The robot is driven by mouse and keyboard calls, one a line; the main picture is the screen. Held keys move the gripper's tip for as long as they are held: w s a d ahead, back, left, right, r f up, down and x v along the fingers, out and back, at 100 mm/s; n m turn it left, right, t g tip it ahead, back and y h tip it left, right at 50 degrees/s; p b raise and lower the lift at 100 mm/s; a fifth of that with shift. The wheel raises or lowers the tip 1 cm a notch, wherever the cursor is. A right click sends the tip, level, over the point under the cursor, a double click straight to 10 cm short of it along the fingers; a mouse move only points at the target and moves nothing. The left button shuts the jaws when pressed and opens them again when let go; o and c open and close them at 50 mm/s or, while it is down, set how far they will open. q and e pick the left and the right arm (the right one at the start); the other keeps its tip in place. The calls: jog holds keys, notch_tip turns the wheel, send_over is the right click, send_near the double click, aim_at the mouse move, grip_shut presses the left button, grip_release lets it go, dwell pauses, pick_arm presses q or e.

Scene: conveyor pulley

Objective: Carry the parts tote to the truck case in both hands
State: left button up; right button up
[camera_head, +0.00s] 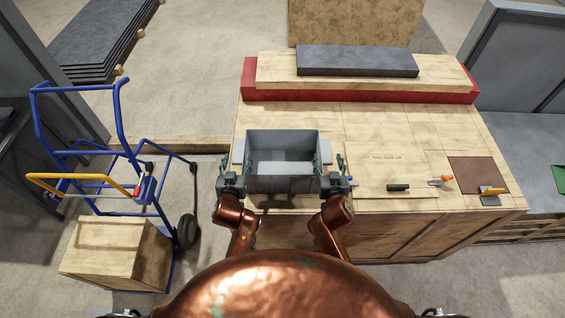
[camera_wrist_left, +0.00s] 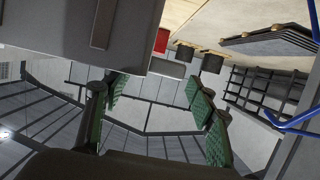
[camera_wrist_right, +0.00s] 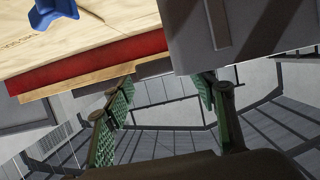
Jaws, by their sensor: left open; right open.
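The grey, open-topped parts tote (camera_head: 283,181) sits upright near the front edge of the wooden bench, and its visible inside looks empty. It fills the upper left of the left wrist view (camera_wrist_left: 70,35) and the upper right of the right wrist view (camera_wrist_right: 250,25). My left gripper (camera_head: 238,163) is open at its left end. My right gripper (camera_head: 325,163) is open at its right end. Whether the fingers touch the tote is unclear. The wooden case (camera_head: 105,250) stands on the blue hand truck (camera_head: 123,135) at the left.
The bench top (camera_head: 300,116) carries a red-edged ledge with a dark slab (camera_head: 357,61) behind the tote. A black-handled tool (camera_head: 398,187), an orange-tipped tool (camera_head: 440,181) and a yellow-handled tool (camera_head: 491,192) lie right of it. Floor shows between bench and truck.

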aim_at(239, 153)
pick_arm(q)
jog(key=x, duration=0.5)
jog(key=shift+w+f, duration=0.15)
jog(key=shift+w, duration=0.15)
pick_arm(e)
jog(key=x, duration=0.5)
jog(key=shift+w+f, duration=0.1)
jog(key=shift+w, duration=0.25)
pick_arm(q)
jog(key=shift+c, duration=0.6)
pick_arm(e)
jog(key=shift+c, duration=0.6)
pick_arm(q)
grip_shut()
pick_arm(e)
grip_shut()
